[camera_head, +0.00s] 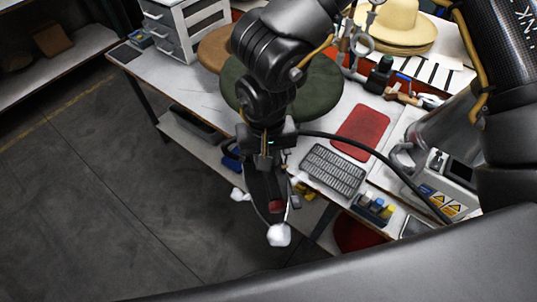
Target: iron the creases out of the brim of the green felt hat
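The green felt hat (318,85) lies on the white worktable (185,88). My arm crosses in front of it and hides its middle, so I cannot make out creases in the brim. My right gripper (270,172) points down, clear of the hat and past the table's near-left edge. It appears shut on a dark, elongated iron (262,190) with a red part near its lower end. A black hose runs from there to the right. My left gripper is not in view.
A brown hat (213,50) lies beside the green one, and cream hats (397,25) are stacked at the back. A red mat (362,132), a metal grid (333,170), small bottles (372,208) and a machine with warning labels (445,200) crowd the right. Grey drawers (165,30) stand back left.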

